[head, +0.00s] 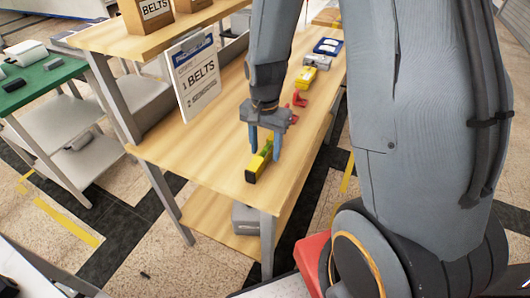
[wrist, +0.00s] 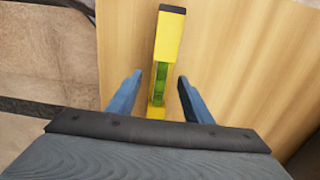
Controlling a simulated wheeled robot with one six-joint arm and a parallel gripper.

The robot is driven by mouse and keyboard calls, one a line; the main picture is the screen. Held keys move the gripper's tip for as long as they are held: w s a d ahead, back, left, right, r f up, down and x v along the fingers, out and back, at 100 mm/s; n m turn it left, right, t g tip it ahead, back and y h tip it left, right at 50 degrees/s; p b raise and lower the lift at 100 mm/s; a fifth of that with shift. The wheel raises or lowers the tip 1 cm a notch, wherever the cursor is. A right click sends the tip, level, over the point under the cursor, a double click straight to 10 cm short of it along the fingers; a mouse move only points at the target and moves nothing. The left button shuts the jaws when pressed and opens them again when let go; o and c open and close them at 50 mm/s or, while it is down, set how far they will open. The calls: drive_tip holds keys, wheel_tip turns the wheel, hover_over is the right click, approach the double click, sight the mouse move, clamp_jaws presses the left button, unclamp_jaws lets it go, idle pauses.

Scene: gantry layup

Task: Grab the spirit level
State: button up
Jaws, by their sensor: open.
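The spirit level (head: 257,164) is a yellow bar with black ends and a green vial. It lies on the wooden bench top near its front corner in the head view. In the wrist view the spirit level (wrist: 166,45) runs lengthwise between the fingers, its green vial near the fingertips. My gripper (head: 265,150) is open, pointing down, with one blue finger on each side of the level. In the wrist view a gap shows between each finger of my gripper (wrist: 157,85) and the level. The level's near end is partly hidden by the gripper body.
A green-topped table (head: 40,85) stands left. The bench top left of the level is clear.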

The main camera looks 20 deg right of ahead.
drive_tip(key=shift+f, duration=0.1)
clamp_jaws()
drive_tip(key=shift+r, duration=0.2)
